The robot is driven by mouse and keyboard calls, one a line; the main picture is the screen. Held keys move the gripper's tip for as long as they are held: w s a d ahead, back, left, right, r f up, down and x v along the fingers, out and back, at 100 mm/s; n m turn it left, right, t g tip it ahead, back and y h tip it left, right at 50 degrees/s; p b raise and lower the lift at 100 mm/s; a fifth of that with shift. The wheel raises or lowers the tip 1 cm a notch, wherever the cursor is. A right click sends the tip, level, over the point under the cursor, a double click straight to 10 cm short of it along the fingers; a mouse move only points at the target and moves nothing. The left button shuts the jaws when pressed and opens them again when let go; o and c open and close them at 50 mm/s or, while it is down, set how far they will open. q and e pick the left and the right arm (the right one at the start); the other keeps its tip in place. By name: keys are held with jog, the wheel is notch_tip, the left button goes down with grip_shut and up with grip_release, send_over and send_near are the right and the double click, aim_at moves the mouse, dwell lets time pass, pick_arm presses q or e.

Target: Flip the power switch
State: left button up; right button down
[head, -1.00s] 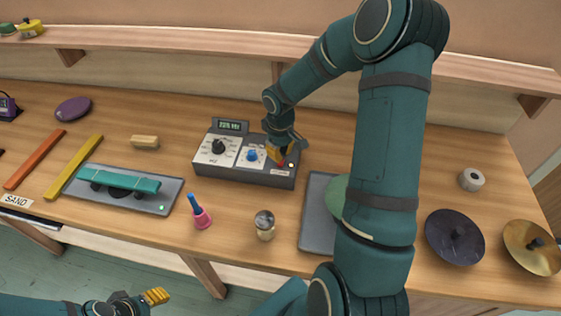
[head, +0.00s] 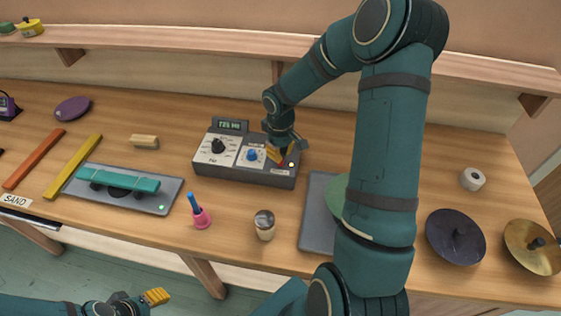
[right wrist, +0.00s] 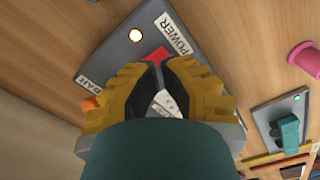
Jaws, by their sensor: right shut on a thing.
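The grey control box (head: 240,172) stands near the middle of the bench, with a small display, a black dial and a blue knob. The red power switch (right wrist: 154,54) sits beside the POWER label (right wrist: 175,34) in the right wrist view. A lit lamp (right wrist: 135,35) is close to it. My right gripper (head: 275,156) is at the right end of the box, its yellow fingertips shut on the switch and covering part of it. In the head view the switch is mostly hidden by the fingers. My left gripper (head: 155,297) is low at the left, away from the box; its opening is unclear.
A grey plate with a teal bar (head: 130,184) lies left of the box. A pink holder (head: 201,218), a small shaker (head: 264,225) and a grey pad (head: 318,215) are in front. Dark and brass cymbals (head: 532,247) are at the right.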

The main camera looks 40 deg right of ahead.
aim_at(281, 163)
jog(key=shift+f+b, duration=1.45)
jog(key=shift+f, duration=0.3)
dwell(0.8)
jog(key=shift+r, duration=0.15)
jog(key=shift+r+p, duration=2.55)
jog(key=shift+r, duration=0.85)
